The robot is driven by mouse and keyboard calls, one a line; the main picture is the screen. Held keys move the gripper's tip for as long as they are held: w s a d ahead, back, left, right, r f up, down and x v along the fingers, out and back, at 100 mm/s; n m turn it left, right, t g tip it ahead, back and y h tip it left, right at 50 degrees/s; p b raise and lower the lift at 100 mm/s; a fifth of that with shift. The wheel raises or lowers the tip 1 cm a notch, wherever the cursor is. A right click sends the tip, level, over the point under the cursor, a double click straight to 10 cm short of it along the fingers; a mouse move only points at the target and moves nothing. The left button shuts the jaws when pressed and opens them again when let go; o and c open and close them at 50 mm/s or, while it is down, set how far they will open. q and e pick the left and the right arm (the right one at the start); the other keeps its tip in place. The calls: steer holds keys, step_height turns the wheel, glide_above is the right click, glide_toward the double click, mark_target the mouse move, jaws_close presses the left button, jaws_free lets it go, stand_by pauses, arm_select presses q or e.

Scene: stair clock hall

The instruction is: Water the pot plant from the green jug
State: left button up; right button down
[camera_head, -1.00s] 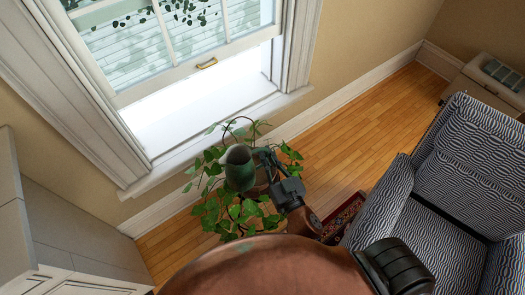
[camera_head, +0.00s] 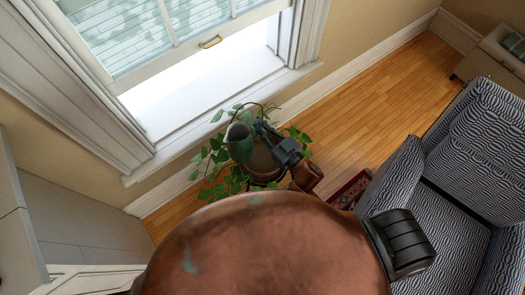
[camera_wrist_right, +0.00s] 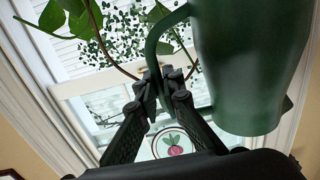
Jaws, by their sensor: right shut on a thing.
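The green jug (camera_head: 239,145) hangs over the pot plant by the window, its open mouth visible from above. In the right wrist view the jug (camera_wrist_right: 248,65) fills the upper right, its top cut off. My right gripper (camera_head: 264,130) is shut on the jug's handle (camera_wrist_right: 155,42); its fingers (camera_wrist_right: 163,85) also show in the right wrist view. The jug looks roughly upright; no water is seen leaving it. The pot plant (camera_head: 218,160) has trailing green leaves around a brown pot, partly hidden by the jug and my copper-coloured arm. My left gripper is out of view.
The window (camera_head: 180,45) and its white sill (camera_head: 205,120) lie just behind the plant. A patterned armchair (camera_head: 450,190) stands at the right, a white cabinet (camera_head: 75,235) at the left.

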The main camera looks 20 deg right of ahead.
steer(key=w+d+f+n+g+y, duration=0.1)
steer(key=w+d+f+n+y, duration=0.15)
steer(key=w+d+f, duration=0.3)
steer(key=w+d, duration=0.3)
steer(key=d, duration=0.4)
steer(key=w+d, duration=0.3)
steer(key=d, duration=0.4)
arm_select(q)
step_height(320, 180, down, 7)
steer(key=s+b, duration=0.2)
steer(key=b, duration=0.5)
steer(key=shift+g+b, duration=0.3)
arm_select(e)
step_height(320, 180, down, 12)
steer(key=d, duration=0.2)
steer(key=shift+w+g, duration=0.3)
steer(key=shift+w, duration=0.1)
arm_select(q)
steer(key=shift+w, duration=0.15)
arm_select(e)
steer(key=shift+s+a+r, duration=0.1)
steer(key=shift+r, duration=0.15)
